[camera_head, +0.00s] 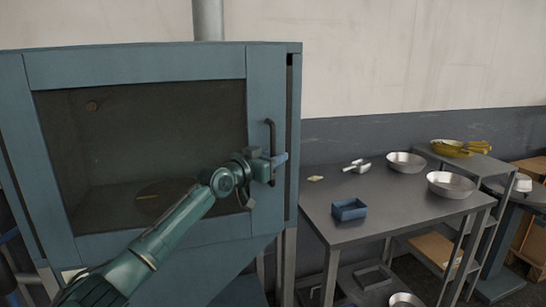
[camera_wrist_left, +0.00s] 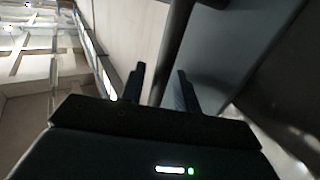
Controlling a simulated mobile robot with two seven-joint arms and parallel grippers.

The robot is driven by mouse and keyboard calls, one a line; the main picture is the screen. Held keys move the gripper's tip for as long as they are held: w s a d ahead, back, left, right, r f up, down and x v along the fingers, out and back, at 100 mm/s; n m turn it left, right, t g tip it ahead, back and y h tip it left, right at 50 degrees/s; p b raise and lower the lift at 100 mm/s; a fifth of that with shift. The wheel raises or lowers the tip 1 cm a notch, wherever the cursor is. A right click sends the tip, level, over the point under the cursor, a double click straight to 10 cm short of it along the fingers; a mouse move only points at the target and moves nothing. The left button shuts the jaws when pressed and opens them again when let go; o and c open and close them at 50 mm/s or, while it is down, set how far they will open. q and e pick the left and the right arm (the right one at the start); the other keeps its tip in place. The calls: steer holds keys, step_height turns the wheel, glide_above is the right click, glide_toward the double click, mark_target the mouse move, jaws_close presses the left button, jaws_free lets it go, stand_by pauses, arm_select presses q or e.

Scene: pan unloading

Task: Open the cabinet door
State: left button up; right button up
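The blue-grey cabinet door (camera_head: 135,66) with a dark window fills the left of the head view. It looks shut or nearly so; a dark narrow gap runs along its right edge. A dark vertical handle (camera_head: 271,133) is on its right side. My left gripper (camera_head: 278,161) is at the lower half of this handle. In the left wrist view the handle bar (camera_wrist_left: 177,40) passes between the two fingers (camera_wrist_left: 159,88), which stand apart with a visible gap on the left of the bar. My right gripper is not in view.
Right of the cabinet stands a grey metal table (camera_head: 395,216) with a blue box (camera_head: 348,210), a white scoop (camera_head: 357,166) and metal bowls (camera_head: 451,184). A shelf beyond holds a yellow bowl (camera_head: 450,148). A pipe (camera_head: 208,20) rises above the cabinet.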

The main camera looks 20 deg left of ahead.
arm_select(q)
jaws_close()
stand_by(0.4)
